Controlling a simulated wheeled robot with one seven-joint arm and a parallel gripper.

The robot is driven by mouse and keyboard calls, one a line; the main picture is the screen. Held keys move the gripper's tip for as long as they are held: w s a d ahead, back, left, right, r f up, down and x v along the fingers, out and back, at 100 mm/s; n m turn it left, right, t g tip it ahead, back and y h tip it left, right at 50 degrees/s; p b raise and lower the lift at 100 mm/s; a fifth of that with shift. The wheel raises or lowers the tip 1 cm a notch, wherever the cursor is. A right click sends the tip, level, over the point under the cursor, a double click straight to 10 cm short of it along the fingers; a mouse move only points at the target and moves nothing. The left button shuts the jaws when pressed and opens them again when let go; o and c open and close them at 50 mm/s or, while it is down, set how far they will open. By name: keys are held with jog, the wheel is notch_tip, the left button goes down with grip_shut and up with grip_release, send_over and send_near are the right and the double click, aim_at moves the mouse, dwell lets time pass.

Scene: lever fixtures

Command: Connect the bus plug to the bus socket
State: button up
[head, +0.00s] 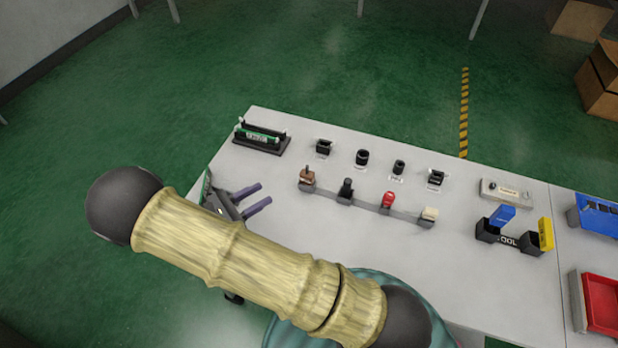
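Several plugs stand in a low grey rack: a brown one (307,175), a black one (346,188), a red one (388,200) and a cream one (429,215). Behind them is a row of black sockets: a square one (323,147), two round ones (362,157) (399,167) and another square one (436,178). Their labels are too small to read, so I cannot tell which are the bus plug and bus socket. My gripper (264,195) is over the table's left side, left of the rack. Its two fingers are apart with nothing between them.
A black fixture with a green board (262,137) stands at the back left. A grey box (506,191) and black holders with blue (501,216) and yellow (546,233) items are at right. A red bin (603,305) is far right. The front table is clear.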

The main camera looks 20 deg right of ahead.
aim_at(306, 169)
jog(key=shift+a, duration=0.15)
jog(key=p+x, duration=0.2)
jog(key=x, duration=0.9)
jog(key=shift+d, duration=0.25)
jog(key=shift+w+d, duration=0.15)
jog(key=shift+d, duration=0.2)
jog(key=x, duration=0.1)
jog(key=p+x, duration=0.1)
jog(key=x, duration=0.1)
jog(key=p+x, duration=0.1)
jog(key=x, duration=0.1)
jog(key=shift+w+f, duration=0.2)
jog(key=shift+f, duration=0.15)
grip_shut()
